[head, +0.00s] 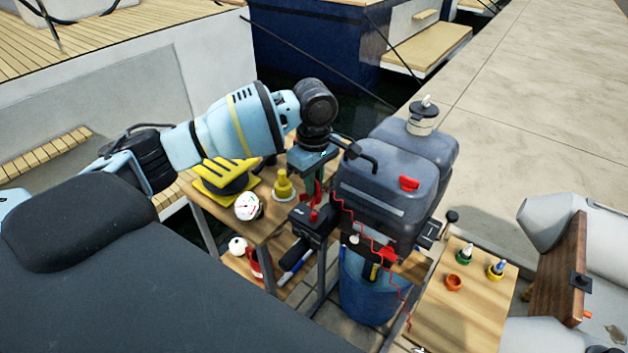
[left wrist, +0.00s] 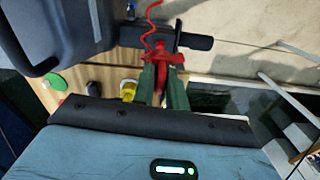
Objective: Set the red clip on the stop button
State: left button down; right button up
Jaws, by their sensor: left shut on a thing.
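My left gripper (head: 314,203) reaches down beside the dark grey outboard motor (head: 385,190). It is shut on the red clip (head: 319,188), which also shows between the green fingers in the left wrist view (left wrist: 160,82). A red coiled cord (head: 345,208) runs from the clip across the motor's front. The red stop button (head: 313,216) sits on the black control box (head: 312,228), just below the fingertips. I cannot tell whether the clip touches the button. My right gripper is not in view.
A blue bucket (head: 365,295) stands under the motor. A wooden board (head: 462,300) at right carries small coloured bottles.

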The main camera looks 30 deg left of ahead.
aim_at(314, 214)
pick_arm(q)
jog(key=shift+f, duration=0.1)
jog(key=shift+f, duration=0.55)
notch_tip(314, 214, down, 3)
jog(key=shift+r, duration=0.15)
jog(key=shift+f+b, duration=0.4)
jog(key=shift+f, duration=0.5)
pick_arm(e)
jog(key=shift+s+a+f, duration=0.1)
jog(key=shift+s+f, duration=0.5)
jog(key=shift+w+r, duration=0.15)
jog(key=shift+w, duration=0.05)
pick_arm(q)
jog(key=shift+p, duration=0.35)
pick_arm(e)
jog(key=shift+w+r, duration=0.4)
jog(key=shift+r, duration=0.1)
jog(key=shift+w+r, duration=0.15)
pick_arm(q)
jog(key=shift+f, duration=0.6)
